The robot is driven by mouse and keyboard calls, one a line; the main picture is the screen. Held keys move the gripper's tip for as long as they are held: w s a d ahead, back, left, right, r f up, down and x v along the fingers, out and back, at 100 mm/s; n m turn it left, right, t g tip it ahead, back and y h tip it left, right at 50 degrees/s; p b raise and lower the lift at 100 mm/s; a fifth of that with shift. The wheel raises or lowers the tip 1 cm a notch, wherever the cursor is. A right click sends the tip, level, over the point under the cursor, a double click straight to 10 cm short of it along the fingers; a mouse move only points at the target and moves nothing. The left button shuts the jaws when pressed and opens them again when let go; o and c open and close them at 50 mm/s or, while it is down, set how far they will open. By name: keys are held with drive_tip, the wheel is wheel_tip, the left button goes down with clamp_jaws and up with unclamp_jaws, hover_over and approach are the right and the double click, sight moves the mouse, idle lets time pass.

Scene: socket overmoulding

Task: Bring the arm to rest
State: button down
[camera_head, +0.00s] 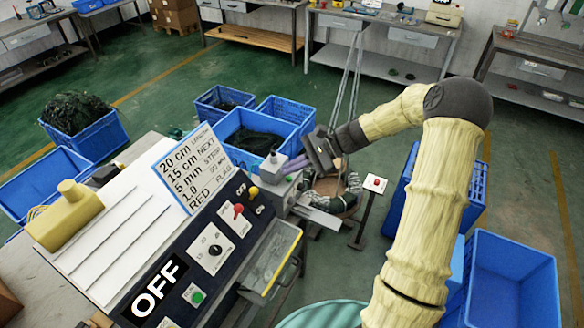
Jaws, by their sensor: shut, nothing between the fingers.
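My arm rises from the lower right, bends at a dark elbow and reaches left. My gripper (284,168) is at its end, shut and with nothing seen between the fingers. The fingertips are close above a small grey block (272,166) at the right end of the machine panel. I cannot tell whether they touch it. The dark control panel (212,255) reads OFF and carries red, yellow and green controls. A blue-edged sign (192,166) with lengths and words stands behind the panel.
Blue crates (262,128) stand behind the machine, some holding dark material. An empty blue crate (510,282) is at the lower right. A small post with a red button (375,184) stands right of my gripper. Green floor (250,72) is clear toward the back benches.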

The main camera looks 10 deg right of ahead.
drive_tip(key=s+d+n+t+h+b, duration=0.1)
drive_tip(key=s+n+h+b, duration=0.1)
drive_tip(key=s+n+h, duration=0.4)
drive_tip(key=s+d+f+n+t+h+b, duration=0.1)
drive_tip(key=s+n+h, duration=0.5)
drive_tip(key=s, duration=0.7)
drive_tip(key=shift+d+f+n+t+h+b, duration=0.2)
drive_tip(key=shift+d+n+t+h+b, duration=0.15)
drive_tip(key=shift+n, duration=0.25)
drive_tip(key=c, duration=2.1)
unclamp_jaws()
